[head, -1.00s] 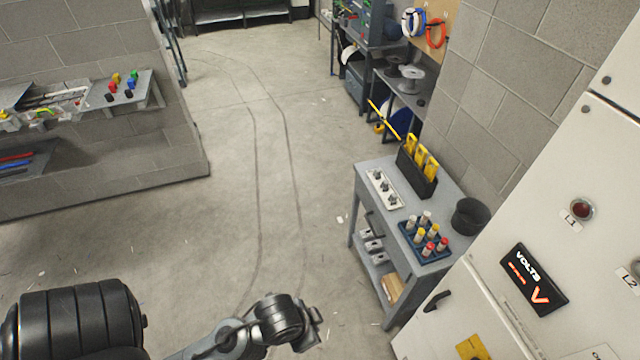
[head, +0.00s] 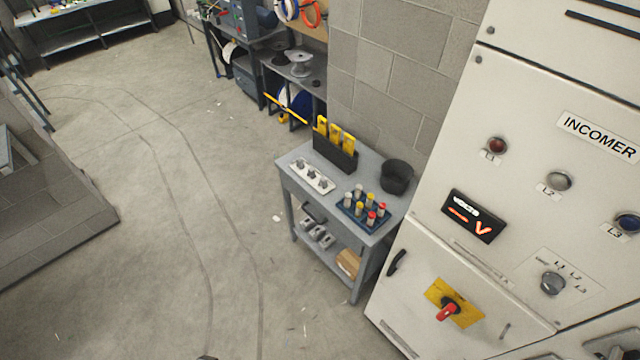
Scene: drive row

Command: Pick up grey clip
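Several small grey pieces that may be the clips stand in a row on a white strip (head: 304,175) on top of a grey cart (head: 290,180); the middle grey piece (head: 312,173) is too small to make out in detail. More grey blocks (head: 317,232) lie on the cart's lower shelf. I cannot tell which of these is the grey clip. Neither of my grippers shows now. Only a dark sliver shows at the bottom edge of the head view.
The cart top also holds a black holder with yellow tools (head: 335,140), a blue tray (head: 370,228) of capped cylinders and a black bucket (head: 397,177). A tall white cabinet (head: 420,290) stands close on the right. The floor left of the cart is open.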

